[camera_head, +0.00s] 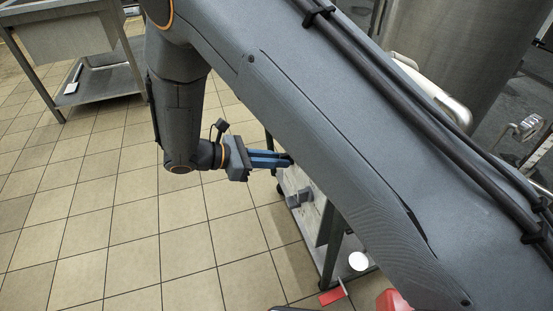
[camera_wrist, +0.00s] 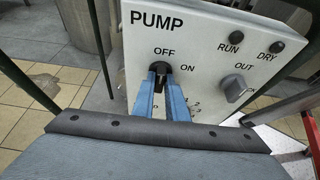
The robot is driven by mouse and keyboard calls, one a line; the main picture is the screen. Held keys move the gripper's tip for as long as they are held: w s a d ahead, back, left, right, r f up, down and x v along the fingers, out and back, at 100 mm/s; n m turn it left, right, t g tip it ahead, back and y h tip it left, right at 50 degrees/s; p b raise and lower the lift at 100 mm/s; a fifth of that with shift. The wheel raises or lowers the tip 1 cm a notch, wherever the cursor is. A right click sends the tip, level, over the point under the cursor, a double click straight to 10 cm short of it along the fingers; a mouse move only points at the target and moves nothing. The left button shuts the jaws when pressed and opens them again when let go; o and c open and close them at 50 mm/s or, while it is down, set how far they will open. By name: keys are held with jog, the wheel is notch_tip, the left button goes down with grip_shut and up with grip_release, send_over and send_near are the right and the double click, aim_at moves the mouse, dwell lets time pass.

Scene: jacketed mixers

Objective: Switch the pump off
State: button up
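The white pump panel (camera_wrist: 200,45) fills the upper middle of the wrist view, lettered PUMP, with OFF above and ON to the right of a black knob (camera_wrist: 160,70). My gripper (camera_wrist: 161,74) has its two blue fingers on either side of this knob, with no clear gap seen between fingers and knob. The knob's upper end lies just below the OFF mark; the fingers hide much of the rest. In the head view, my gripper (camera_head: 288,160) reaches the panel box (camera_head: 302,190), whose front is mostly hidden.
A grey knob (camera_wrist: 235,88) marked OUT and dark RUN (camera_wrist: 237,37) and DRY (camera_wrist: 277,47) lamps are to the right. A steel table (camera_head: 100,85) stands at the far left. A large steel vessel (camera_head: 450,45) stands at the right. Tiled floor is clear on the left.

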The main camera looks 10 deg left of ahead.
jog(key=o, duration=0.4)
jog(key=shift+c, duration=0.2)
jog(key=shift+a, duration=0.1)
jog(key=v, duration=0.7)
jog(key=shift+s+a, duration=0.25)
jog(key=shift+r, duration=0.1)
